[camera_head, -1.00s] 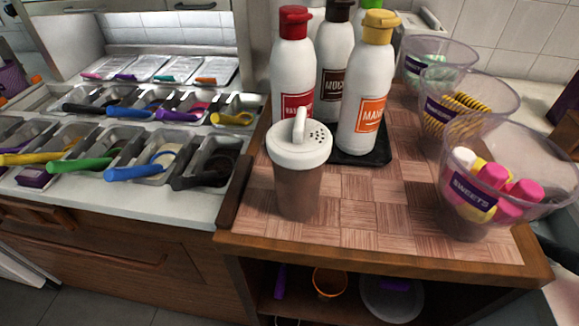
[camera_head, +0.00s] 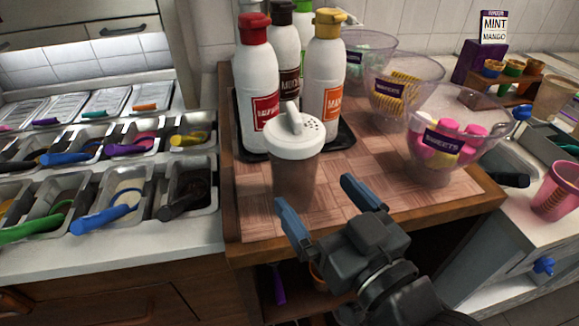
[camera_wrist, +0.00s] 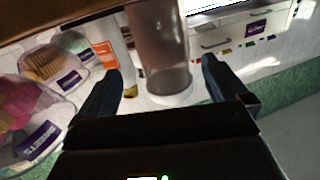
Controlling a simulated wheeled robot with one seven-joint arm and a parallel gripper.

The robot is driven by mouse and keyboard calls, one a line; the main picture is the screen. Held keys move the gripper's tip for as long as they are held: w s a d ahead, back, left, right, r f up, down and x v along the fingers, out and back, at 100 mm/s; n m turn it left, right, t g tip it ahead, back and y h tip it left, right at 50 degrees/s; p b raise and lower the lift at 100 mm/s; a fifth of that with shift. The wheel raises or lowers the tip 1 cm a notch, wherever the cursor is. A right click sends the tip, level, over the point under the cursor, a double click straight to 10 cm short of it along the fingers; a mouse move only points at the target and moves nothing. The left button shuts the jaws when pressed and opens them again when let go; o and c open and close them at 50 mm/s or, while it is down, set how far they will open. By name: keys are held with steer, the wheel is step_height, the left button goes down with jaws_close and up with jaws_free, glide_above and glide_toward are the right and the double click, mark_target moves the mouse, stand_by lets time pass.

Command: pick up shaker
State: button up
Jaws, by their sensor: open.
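The shaker (camera_head: 295,176) stands upright on the wooden cart top, with a white perforated lid, a lid handle and a brownish clear body. It also shows upside down in the wrist view (camera_wrist: 160,55), framed between my two fingers. My gripper (camera_head: 316,192) is open and empty. Its blue-grey fingertips are just in front of the shaker, one toward its left and one toward its right. It also shows in the wrist view (camera_wrist: 164,83). I cannot tell whether either finger touches the shaker.
White sauce bottles, including a red-capped one (camera_head: 257,90) and a yellow-capped one (camera_head: 324,80), stand close behind the shaker on a black tray (camera_head: 344,139). The sweets bowl (camera_head: 470,135) is to the right. Topping bins (camera_head: 190,190) are at left. The cart's front edge is near.

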mark_target(292, 165)
steer(key=shift+w+a+r, duration=0.2)
steer(key=shift+w+a, duration=0.3)
steer(key=shift+w, duration=0.05)
steer(key=p+x, duration=0.1)
steer(key=x, duration=0.5)
steer(key=shift+w+a+f, duration=0.1)
steer(key=shift+w+a, duration=0.05)
steer(key=shift+w, duration=0.1)
steer(key=c, duration=1.2)
